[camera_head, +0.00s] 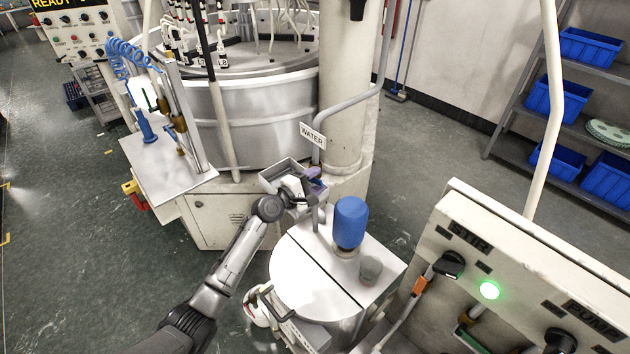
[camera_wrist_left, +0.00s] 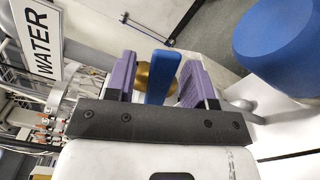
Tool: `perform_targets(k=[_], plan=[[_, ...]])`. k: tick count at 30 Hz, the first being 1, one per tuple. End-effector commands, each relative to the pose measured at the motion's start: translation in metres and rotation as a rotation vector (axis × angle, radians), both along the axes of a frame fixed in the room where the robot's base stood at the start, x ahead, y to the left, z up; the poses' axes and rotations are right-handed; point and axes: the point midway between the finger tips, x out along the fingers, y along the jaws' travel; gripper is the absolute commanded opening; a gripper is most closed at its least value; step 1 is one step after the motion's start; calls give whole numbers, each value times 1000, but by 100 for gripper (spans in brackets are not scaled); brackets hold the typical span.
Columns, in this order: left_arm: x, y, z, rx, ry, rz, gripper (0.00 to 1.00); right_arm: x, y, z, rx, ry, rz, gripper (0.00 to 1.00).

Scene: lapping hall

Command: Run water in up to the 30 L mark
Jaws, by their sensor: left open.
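My left gripper (camera_head: 314,178) is at the water pipe (camera_head: 350,102), below the WATER sign (camera_head: 312,135). In the left wrist view its purple fingers (camera_wrist_left: 158,75) are open, one on each side of a blue valve lever (camera_wrist_left: 161,72). A brass valve body (camera_wrist_left: 143,78) shows behind the lever. Small gaps show between lever and fingers. The WATER sign (camera_wrist_left: 40,42) is at the upper left there. The white-lidded tank (camera_head: 297,284) stands just below the gripper in the head view. I cannot see a 30 L mark or the water level. My right gripper is out of view.
A blue motor (camera_head: 350,222) and a grey cup (camera_head: 371,268) stand on the tank lid. At right is a panel (camera_head: 530,262) marked STIR and PUMP with a lit green lamp (camera_head: 489,290). The large lapping machine (camera_head: 265,120) stands behind.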

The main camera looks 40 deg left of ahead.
Motion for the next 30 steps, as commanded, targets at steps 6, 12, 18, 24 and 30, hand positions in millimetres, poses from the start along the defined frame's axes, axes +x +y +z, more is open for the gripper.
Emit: perform_targets(k=[6,12,18,24,30], plan=[[-4,1,0,1,0,0,49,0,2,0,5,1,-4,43],[-32,5,-1,4,2,0,49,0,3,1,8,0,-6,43],[-73,12,-2,2,2,0,49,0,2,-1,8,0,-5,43],[-107,17,-1,1,1,0,49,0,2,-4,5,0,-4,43],[-128,20,-1,1,0,0,49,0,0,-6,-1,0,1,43]])
